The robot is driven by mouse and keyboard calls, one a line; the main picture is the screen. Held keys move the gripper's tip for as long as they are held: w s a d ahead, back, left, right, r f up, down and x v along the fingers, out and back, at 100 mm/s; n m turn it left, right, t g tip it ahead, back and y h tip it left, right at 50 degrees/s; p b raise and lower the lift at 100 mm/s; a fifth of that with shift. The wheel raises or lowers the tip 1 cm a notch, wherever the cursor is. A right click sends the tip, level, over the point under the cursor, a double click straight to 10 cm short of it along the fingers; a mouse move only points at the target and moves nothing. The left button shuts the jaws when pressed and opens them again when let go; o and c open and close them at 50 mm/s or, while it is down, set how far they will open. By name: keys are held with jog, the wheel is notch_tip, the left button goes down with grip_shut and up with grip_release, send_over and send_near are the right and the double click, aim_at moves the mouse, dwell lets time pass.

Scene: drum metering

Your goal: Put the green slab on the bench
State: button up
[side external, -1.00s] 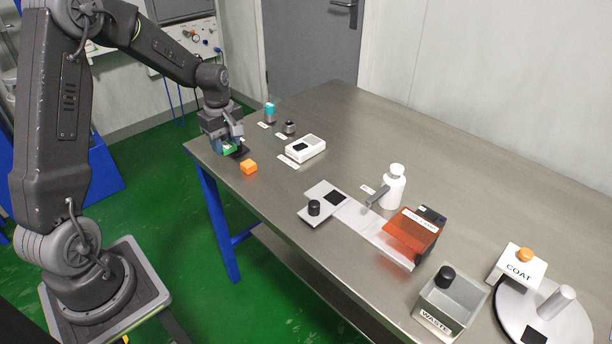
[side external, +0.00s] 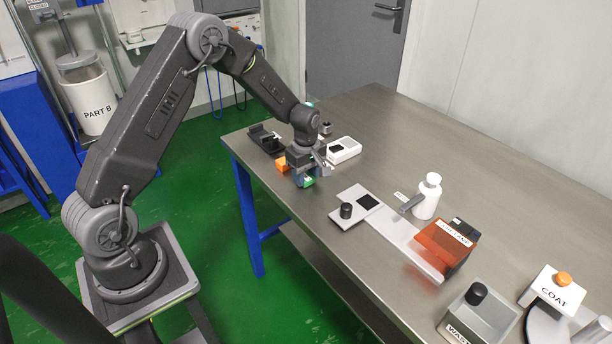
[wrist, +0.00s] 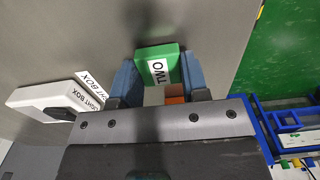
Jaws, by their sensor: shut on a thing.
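My gripper (side external: 304,176) is shut on the green slab (side external: 308,183), above the near part of the bench. In the wrist view the green slab (wrist: 148,52), with a white label reading TWO, sits between the two blue fingers of my gripper (wrist: 159,66). The grey metal bench (side external: 450,150) fills the background there. I cannot tell how far the slab is above the bench top.
A black holder (side external: 262,137) stands at the bench's back left. The white light box (side external: 344,148) is behind, and a plate with a black knob (side external: 346,211) is to the right.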

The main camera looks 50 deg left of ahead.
jog(key=shift+f, duration=0.2)
jog(key=shift+f, duration=0.1)
jog(key=o, duration=0.9)
notch_tip(320, 180, up, 12)
notch_tip(320, 180, up, 7)
jog(key=m+t, duration=0.1)
jog(key=m, duration=0.2)
send_over(306, 178)
jog(key=s+d, duration=0.3)
jog(key=s+d+r+m+t, duration=0.1)
jog(key=s+d+r+m, duration=0.1)
jog(key=s+m, duration=0.3)
jog(key=s+d+r+m+t, duration=0.2)
jog(key=s+d+r+m, duration=0.1)
jog(key=s, duration=0.7)
jog(key=s+d+r+m+t, duration=0.1)
jog(key=s+d+r+m, duration=0.2)
jog(key=s+d+m, duration=0.2)
jog(key=shift+s+r+m+t, duration=0.3)
jog(key=shift+s+m, duration=0.7)
jog(key=shift+s, duration=0.25)
